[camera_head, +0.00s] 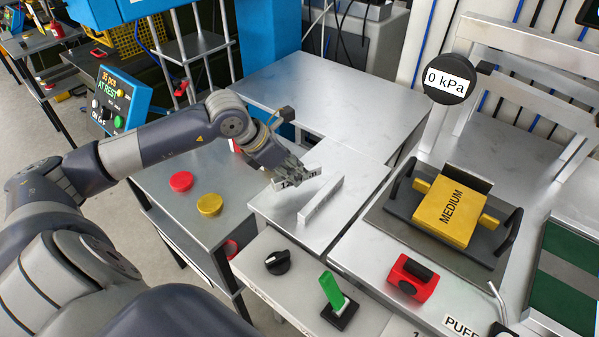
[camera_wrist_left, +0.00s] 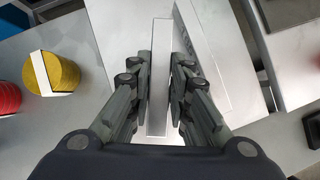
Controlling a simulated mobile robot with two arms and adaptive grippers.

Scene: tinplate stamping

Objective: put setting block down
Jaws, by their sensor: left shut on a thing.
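My left gripper (camera_head: 290,177) is shut on a pale metal setting block (camera_head: 312,169), a narrow bar with dark lettering on its side. In the left wrist view the block (camera_wrist_left: 160,60) runs lengthwise between the fingers of my gripper (camera_wrist_left: 162,90). A second, similar bar (camera_head: 321,201) rests on the metal table plate (camera_head: 344,163), beside the held one and apart from it. This second bar also shows to the right in the wrist view (camera_wrist_left: 204,55). Whether the held block touches the plate cannot be told. My right gripper is not in view.
A black knob (camera_head: 278,263) and a green lever (camera_head: 332,290) are in front. A yellow block marked MEDIUM (camera_head: 447,212) sits at right. The plate's back area is clear.

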